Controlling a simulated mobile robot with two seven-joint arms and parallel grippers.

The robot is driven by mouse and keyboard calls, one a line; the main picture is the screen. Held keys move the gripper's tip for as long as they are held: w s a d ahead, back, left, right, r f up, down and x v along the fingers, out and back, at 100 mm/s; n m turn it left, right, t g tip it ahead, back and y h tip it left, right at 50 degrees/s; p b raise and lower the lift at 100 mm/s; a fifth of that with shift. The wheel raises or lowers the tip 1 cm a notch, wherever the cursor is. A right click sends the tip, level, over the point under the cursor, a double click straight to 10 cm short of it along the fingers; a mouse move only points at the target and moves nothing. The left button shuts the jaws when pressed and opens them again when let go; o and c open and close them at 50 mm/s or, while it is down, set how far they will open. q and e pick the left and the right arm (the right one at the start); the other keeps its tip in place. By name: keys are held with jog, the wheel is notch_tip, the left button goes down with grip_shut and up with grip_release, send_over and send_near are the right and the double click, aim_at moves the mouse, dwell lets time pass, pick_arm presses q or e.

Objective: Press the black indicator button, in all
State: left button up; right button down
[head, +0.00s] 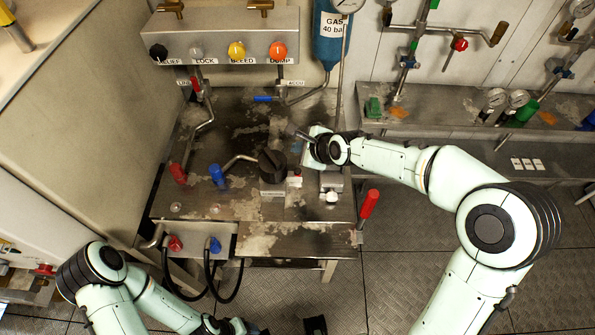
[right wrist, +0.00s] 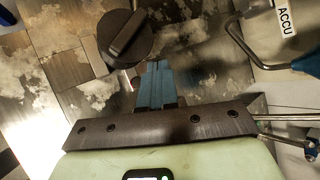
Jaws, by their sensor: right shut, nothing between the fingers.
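A black round button (head: 158,52) is at the left end of the grey panel (head: 222,22), with a label reading RELIEF beside it. Grey, yellow and orange buttons sit to its right. I cannot tell for sure that it is the indicator button. My right gripper (head: 301,135) is over the metal bench, right of and below the panel, well apart from the black button. In the right wrist view its blue fingers (right wrist: 156,68) are shut and empty, just below a black rotary knob (right wrist: 125,38). My left arm is at the lower left; its gripper is not clearly shown.
The black rotary knob (head: 272,162) stands on the metal bench (head: 235,207) close to the right gripper. Red (head: 178,173) and blue (head: 217,175) valve handles and bent pipes stand left of it. A blue gas bottle (head: 328,45) stands behind. Open floor lies at the right.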

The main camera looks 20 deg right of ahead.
aim_at(299, 173)
pick_arm(q)
jog(key=f+b, duration=0.1)
jog(key=s+f+b, duration=0.1)
jog(key=f+b, duration=0.1)
jog(key=s+f+b, duration=0.1)
jog(key=f, duration=0.1)
jog(key=shift+f, duration=0.1)
pick_arm(e)
notch_tip(299, 173, down, 7)
dwell(1.7)
pick_arm(q)
jog(key=shift+f+b, duration=0.3)
jog(key=shift+b, duration=0.25)
pick_arm(e)
jog(key=shift+f, duration=0.4)
pick_arm(q)
jog(key=shift+s+f+b, duration=0.1)
jog(key=shift+f+b, duration=0.2)
jog(key=shift+f, duration=0.05)
pick_arm(e)
jog(key=shift+f, duration=0.45)
pick_arm(q)
jog(key=shift+w+r+p, duration=0.2)
jog(key=shift+r+p, duration=0.5)
pick_arm(e)
jog(key=shift+r, duration=0.85)
